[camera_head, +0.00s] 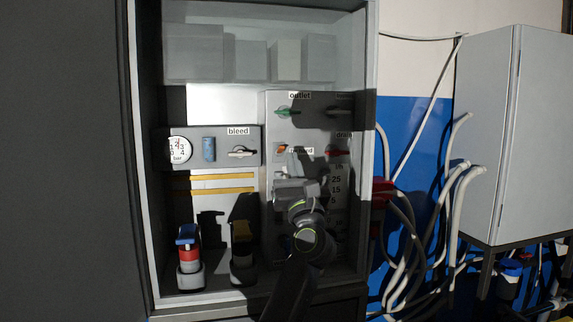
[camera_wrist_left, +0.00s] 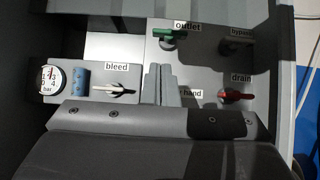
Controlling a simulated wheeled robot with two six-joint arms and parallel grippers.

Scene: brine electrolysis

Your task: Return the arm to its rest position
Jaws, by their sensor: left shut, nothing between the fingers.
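My left gripper (camera_head: 296,160) is in front of the panel inside the open cabinet, its fingers together and empty. In the left wrist view the closed fingers (camera_wrist_left: 160,84) stand below the outlet valve and left of the "hand" label. The green outlet handle (camera_head: 284,112) lies above the gripper. The red drain handle (camera_head: 337,153) is to its right. The bleed valve (camera_head: 242,152) is to its left. An orange part (camera_head: 281,149) shows beside the fingers; the gripper partly hides its label. My right gripper is in neither view.
A pressure gauge (camera_head: 179,149) and a blue cylinder (camera_head: 209,149) sit left of the bleed valve. A red-and-blue item (camera_head: 188,248) stands on the cabinet floor. The cabinet side walls enclose the arm. Pale hoses (camera_head: 446,205) and a grey box (camera_head: 487,130) are at right.

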